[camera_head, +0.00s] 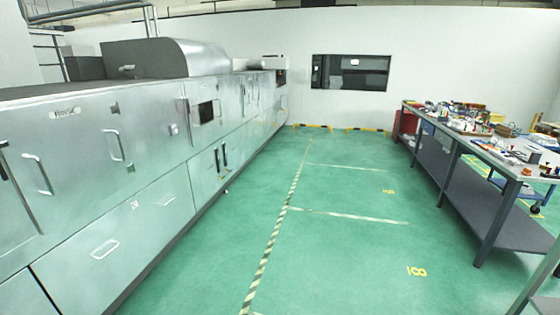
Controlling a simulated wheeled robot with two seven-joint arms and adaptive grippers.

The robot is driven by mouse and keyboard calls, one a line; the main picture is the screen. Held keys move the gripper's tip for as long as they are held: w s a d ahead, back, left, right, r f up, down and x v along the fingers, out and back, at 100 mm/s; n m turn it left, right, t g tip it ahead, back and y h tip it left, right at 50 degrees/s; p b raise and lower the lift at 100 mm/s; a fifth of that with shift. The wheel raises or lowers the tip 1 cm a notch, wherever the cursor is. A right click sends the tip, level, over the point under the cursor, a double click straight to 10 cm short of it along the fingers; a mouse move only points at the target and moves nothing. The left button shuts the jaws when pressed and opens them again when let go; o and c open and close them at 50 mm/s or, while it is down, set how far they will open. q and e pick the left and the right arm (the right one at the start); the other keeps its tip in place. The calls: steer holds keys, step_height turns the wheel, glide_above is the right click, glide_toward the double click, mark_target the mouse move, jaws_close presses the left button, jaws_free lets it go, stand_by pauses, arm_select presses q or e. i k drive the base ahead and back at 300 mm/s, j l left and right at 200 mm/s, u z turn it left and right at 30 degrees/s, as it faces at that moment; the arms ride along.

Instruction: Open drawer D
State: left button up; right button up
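A long silver metal machine (80,190) runs along the left side, with upper doors and lower drawer-like panels. One lower panel (125,235) at the front left has two pale bar handles, the nearer one (105,249) and a farther one (166,200). Another lower panel (215,168) farther back has two dark upright handles. The fronts I can see look shut. I cannot read a letter D on any of them, so I cannot tell which is drawer D. Neither of my grippers is in view.
The green floor (330,250) in the middle is clear, with a striped yellow line (268,243) along it. A grey workbench (470,205) with many small parts on top stands at the right. A red bin (405,125) stands at its far end. A dark window (350,72) is in the back wall.

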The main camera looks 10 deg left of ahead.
mark_target(85, 274)
steer(key=i+u, duration=0.3)
steer(key=i, duration=0.5)
steer(key=i+l+u, duration=0.1)
steer(key=i+u, duration=0.2)
steer(key=i, duration=0.5)
steer(key=i+u, duration=0.1)
steer(key=i, duration=0.8)
steer(key=i+l+u, duration=0.25)
steer(key=i, duration=0.25)
steer(key=i+l+u, duration=0.1)
steer(key=i+u, duration=0.15)
steer(key=i, duration=0.2)
